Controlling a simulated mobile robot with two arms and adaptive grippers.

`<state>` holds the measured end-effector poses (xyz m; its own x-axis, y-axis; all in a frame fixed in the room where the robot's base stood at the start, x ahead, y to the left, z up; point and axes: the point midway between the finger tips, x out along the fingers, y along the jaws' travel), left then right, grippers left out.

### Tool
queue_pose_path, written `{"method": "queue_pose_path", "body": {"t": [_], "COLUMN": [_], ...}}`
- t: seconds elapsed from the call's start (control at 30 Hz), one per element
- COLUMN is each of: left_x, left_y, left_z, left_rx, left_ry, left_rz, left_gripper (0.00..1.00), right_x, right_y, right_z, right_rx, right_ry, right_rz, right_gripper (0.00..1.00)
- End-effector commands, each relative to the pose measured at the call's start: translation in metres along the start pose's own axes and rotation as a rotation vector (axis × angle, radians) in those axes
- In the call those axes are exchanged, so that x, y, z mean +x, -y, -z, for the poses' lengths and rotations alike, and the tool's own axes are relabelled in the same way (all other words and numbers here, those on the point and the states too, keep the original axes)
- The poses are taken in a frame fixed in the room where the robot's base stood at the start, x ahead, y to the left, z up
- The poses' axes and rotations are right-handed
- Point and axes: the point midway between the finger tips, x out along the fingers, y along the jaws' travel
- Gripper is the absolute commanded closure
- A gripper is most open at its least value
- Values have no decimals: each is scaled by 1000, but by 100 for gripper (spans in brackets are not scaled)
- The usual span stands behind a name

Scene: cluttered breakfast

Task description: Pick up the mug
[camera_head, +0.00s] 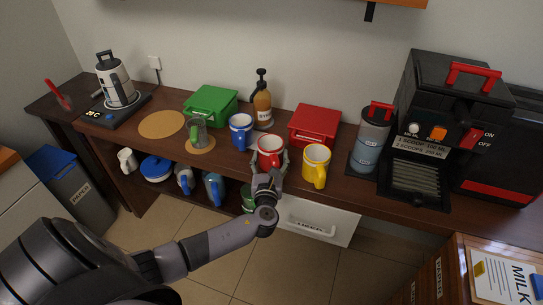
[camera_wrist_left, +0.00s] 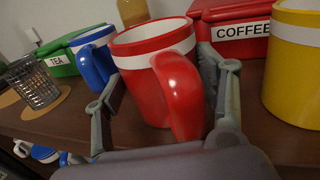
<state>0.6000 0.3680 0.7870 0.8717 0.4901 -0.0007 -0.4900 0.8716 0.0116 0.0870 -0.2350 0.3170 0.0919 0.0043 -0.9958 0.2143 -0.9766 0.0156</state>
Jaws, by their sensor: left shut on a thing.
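A red mug (camera_head: 270,148) with a white band stands on the wooden counter, between a blue mug (camera_head: 241,131) on its left and a yellow mug (camera_head: 316,165) on its right. My left gripper (camera_head: 268,163) reaches it from the front and is shut on the red mug. In the left wrist view the red mug (camera_wrist_left: 152,72) sits between the two grey fingers, its handle facing the wrist. The blue mug (camera_wrist_left: 95,58) is close behind the left finger, and the yellow mug (camera_wrist_left: 293,75) is to the right. My right gripper is not in view.
A red COFFEE box (camera_head: 315,124), a brown pump bottle (camera_head: 262,104) and a green TEA box (camera_head: 211,104) stand behind the mugs. A coffee machine (camera_head: 440,120) fills the right side. Several mugs sit on the shelf below.

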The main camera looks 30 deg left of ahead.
Motion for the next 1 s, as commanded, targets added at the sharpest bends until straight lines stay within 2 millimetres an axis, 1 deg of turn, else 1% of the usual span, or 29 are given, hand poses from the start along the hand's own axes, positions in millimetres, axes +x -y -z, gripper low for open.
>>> {"method": "queue_pose_path", "body": {"t": [0.03,0.13,0.4,0.57,0.67,0.77,1.0], "left_x": [0,0,0,1,0,0,0], "left_y": [0,0,0,0,-1,0,-1], "left_z": [0,0,-2,-14,-30,-52,-123], "left_rx": [0,0,-1,-1,-3,-4,-5], "left_ry": [0,0,2,3,4,5,7], "left_rz": [0,0,-1,-1,-1,0,1], "left_gripper": [66,72,72,72,72,72,72], "right_x": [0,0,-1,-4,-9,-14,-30], "right_y": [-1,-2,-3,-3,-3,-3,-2], "right_z": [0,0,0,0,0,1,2], "right_rx": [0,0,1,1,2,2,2], "right_ry": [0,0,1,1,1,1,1], "right_rz": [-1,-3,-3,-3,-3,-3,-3], "right_gripper": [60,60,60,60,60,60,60]}}
